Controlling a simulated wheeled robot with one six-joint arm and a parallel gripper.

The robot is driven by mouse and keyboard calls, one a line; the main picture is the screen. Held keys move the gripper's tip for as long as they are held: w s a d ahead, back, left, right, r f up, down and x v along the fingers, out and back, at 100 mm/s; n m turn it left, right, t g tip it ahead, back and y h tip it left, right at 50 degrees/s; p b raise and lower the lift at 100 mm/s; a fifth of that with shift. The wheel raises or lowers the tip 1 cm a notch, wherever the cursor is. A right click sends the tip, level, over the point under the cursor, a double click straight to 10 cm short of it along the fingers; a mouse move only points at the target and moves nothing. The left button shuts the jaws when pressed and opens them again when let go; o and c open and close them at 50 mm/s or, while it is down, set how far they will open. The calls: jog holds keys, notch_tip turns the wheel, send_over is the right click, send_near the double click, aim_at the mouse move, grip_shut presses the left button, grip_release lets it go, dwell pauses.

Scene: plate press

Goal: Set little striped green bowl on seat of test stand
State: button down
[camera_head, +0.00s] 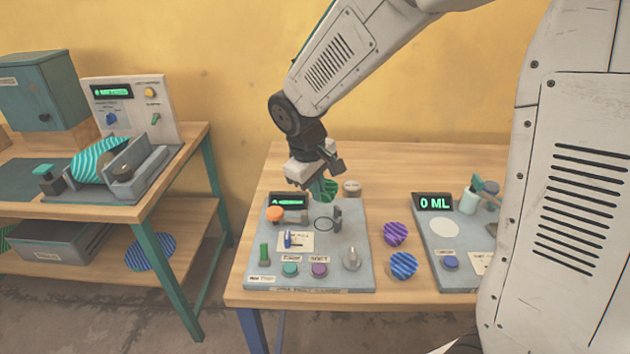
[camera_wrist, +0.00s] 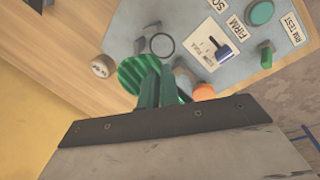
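The little striped green bowl (camera_head: 331,188) is at my fingertips, at the back edge of the test stand. In the wrist view the bowl (camera_wrist: 138,72) shows beyond my close-set green fingers. My gripper (camera_head: 319,185) points down and appears shut on the bowl's rim, though the fingers partly hide the contact. The test stand (camera_head: 343,276) is a grey panel with a ring-shaped seat (camera_head: 323,224). The seat (camera_wrist: 162,44) looks empty and lies a little in front of the bowl.
An upright grey post (camera_head: 338,217) stands right beside the seat. An orange knob (camera_head: 274,214) is to its left. A small round wooden piece (camera_head: 352,188) stands behind the panel. Purple (camera_head: 396,234) and blue (camera_head: 403,265) striped bowls lie to the right, before a 0 ML station (camera_head: 445,231).

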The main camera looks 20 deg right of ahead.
send_over(320, 228)
jog(key=shift+s+a+f, duration=0.1)
jog(key=shift+a+f, duration=0.05)
jog(key=shift+f, duration=1.05)
jog(key=shift+s+a+f, duration=0.1)
jog(key=shift+a+f, duration=0.05)
jog(key=shift+f, duration=1.05)
jog(key=shift+a+f, duration=0.15)
jog(key=shift+f, duration=1.05)
jog(key=shift+f, duration=0.5)
jog(key=c, duration=1.6)
grip_release()
jog(key=shift+o, duration=0.2)
jog(key=shift+r, duration=0.1)
jog(key=v, duration=0.7)
jog(key=shift+r, duration=0.3)
jog(key=shift+a, duration=0.1)
